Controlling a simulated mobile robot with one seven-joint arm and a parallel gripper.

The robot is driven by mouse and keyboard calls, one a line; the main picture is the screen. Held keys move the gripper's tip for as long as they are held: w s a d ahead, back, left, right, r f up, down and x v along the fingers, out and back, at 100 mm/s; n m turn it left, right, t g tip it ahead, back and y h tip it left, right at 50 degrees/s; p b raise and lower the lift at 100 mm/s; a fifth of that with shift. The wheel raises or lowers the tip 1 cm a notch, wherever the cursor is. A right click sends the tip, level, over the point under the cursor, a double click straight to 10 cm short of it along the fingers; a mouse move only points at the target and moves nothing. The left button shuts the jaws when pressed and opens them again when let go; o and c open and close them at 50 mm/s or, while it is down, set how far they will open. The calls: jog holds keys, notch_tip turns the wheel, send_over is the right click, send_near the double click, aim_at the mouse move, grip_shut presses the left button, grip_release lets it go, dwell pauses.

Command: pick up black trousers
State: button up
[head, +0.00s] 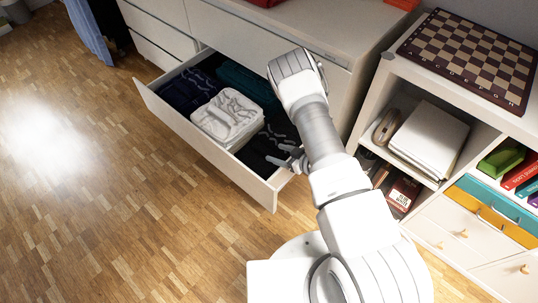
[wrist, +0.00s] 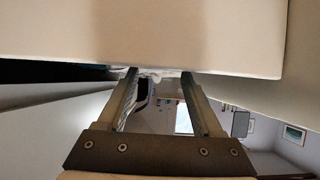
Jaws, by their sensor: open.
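The open white drawer (head: 215,160) holds several folded clothes. A black folded garment, which looks like the black trousers (head: 258,152), lies at the drawer's near right end, partly hidden by my arm and gripper. My gripper (head: 284,160) is at the drawer's near right corner, beside the black garment; whether it touches the drawer wall I cannot tell. In the wrist view my gripper (wrist: 160,74) has its two fingers apart with nothing held between them. A pale panel, probably part of the drawer (wrist: 150,35), fills the top of that view. The black garment is not clearly visible there.
A white folded garment (head: 228,117) lies mid-drawer, with dark blue clothes (head: 190,90) and a teal garment (head: 240,78) behind. A white shelf (head: 375,105) with a chessboard (head: 470,50) on top stands right. The wooden floor (head: 120,220) at left is clear.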

aim_at(265, 149)
jog(key=b+x, duration=0.2)
jog(key=x, duration=0.2)
jog(key=shift+a, duration=0.25)
jog(key=shift+w+a, duration=0.2)
jog(key=shift+w, duration=0.15)
grip_shut()
dwell(0.9)
